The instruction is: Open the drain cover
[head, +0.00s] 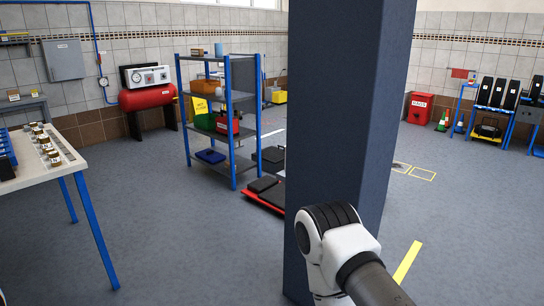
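I cannot make out a drain cover for certain. A small grey patch with a dark spot (399,166) lies on the floor just right of the pillar, beside a yellow-outlined square (422,174); it is too small to tell what it is. A white and black link of my arm comes in from the lower right, in front of the pillar. Neither gripper shows, so their state is hidden.
A wide dark blue pillar (345,110) stands close ahead and hides the floor behind it. A table (55,178) stands at left, a blue shelf rack (232,97) behind. A red creeper (264,197) lies near the pillar. Floor at centre left is clear.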

